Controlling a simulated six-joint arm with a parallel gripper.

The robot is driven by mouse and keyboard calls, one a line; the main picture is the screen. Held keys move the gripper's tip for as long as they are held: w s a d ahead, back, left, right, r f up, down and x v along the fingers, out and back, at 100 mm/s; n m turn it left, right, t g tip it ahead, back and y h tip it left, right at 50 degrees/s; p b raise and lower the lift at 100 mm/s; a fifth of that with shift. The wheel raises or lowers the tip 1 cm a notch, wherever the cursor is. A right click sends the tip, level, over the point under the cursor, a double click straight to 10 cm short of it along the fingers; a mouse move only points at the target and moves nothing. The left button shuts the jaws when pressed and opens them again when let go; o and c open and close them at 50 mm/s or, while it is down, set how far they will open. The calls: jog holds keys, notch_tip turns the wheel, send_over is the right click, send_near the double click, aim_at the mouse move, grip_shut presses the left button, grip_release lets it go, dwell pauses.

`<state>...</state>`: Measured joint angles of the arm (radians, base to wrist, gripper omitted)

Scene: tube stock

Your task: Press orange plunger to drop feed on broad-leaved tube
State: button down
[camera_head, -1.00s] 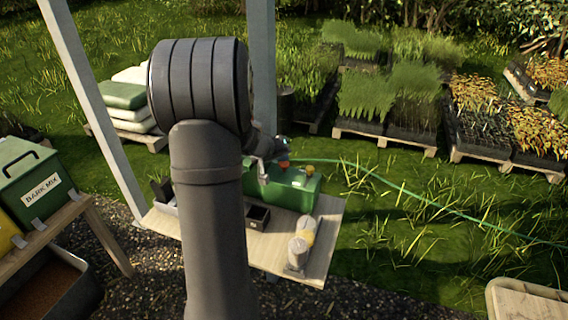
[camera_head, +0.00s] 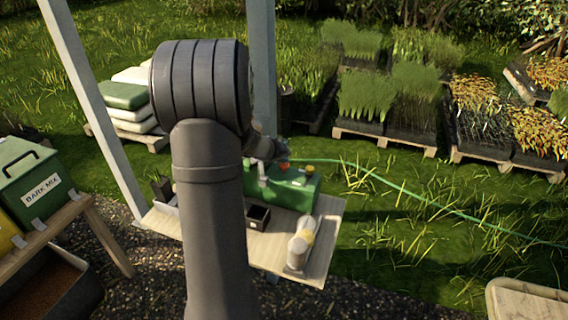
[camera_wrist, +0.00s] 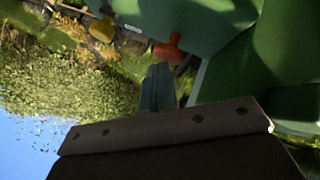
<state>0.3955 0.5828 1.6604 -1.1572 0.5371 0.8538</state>
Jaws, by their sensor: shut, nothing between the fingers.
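The orange plunger (camera_head: 284,164) stands on top of the green dispenser box (camera_head: 292,192) on the bench. It shows as a red-orange knob (camera_wrist: 168,48) in the wrist view. A yellow plunger (camera_head: 309,169) stands to its right, and also shows at upper left in the wrist view (camera_wrist: 103,29). My gripper (camera_wrist: 158,78) is shut and empty, its tips just below the orange knob in the wrist picture; I cannot tell whether they touch. In the head view my arm hides much of the wrist and box. I cannot make out a broad-leaved tube.
A small dark open container (camera_head: 257,217) sits before the box. A post (camera_head: 263,70) stands behind. A green hose (camera_head: 400,191) runs right across the grass.

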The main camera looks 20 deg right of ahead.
aim_at(282, 165)
jog(key=shift+f, duration=0.5)
jog(key=shift+r, duration=0.1)
dwell(0.5)
jog(key=shift+r, duration=1.15)
jog(key=shift+r, duration=2.5)
jog(key=shift+r, duration=1.9)
